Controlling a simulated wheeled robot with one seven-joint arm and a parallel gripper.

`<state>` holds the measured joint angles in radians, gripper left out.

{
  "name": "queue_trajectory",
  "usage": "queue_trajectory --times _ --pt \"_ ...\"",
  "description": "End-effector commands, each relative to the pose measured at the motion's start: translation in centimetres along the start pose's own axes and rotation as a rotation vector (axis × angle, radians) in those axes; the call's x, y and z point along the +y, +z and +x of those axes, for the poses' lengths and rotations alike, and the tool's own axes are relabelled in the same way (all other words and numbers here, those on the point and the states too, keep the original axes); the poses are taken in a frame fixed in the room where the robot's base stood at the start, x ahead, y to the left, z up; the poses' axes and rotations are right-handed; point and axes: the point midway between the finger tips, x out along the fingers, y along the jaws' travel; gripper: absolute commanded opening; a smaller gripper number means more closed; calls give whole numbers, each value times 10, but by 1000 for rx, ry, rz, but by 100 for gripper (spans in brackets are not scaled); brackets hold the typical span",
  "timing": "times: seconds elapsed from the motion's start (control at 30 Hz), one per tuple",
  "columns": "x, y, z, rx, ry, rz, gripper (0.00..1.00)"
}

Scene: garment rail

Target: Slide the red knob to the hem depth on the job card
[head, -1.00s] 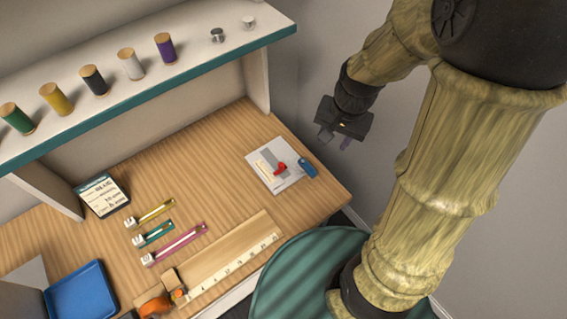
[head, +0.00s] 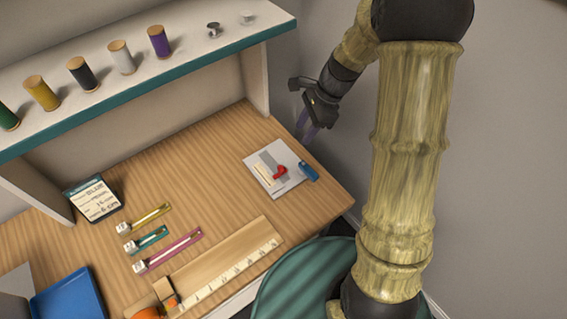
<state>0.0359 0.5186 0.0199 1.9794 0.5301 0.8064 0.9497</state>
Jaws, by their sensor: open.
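The red knob (head: 280,171) sits on a small grey fixture (head: 267,160) with a cream strip beside it, on a pale plate (head: 257,177) at the right of the bench. Its exact setting is too small to read. The job card (head: 95,200) stands at the left of the bench, dark-edged with handwritten lines. Its top word looks like "BLUE"; the bottom line seems to give a value in cm, but I cannot read it surely. My gripper (head: 305,128) is open and empty, above and behind the plate, apart from the knob.
A blue piece (head: 309,171) lies at the plate's right edge. A wooden board with a scale (head: 225,270) lies in front, with an orange item (head: 147,312) at its left. Yellow, teal and pink strips (head: 170,250) and a blue tray (head: 68,296) are left. A shelf (head: 190,65) with spools overhangs the back.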

Motion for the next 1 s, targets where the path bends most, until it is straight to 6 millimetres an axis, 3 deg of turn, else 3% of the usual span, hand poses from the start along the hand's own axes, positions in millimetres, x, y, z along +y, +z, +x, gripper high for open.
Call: queue_trajectory --times 0.8,1.0 --pt "1 0 142 -1 4 0 41" --pt "1 0 159 0 2 -1 41"
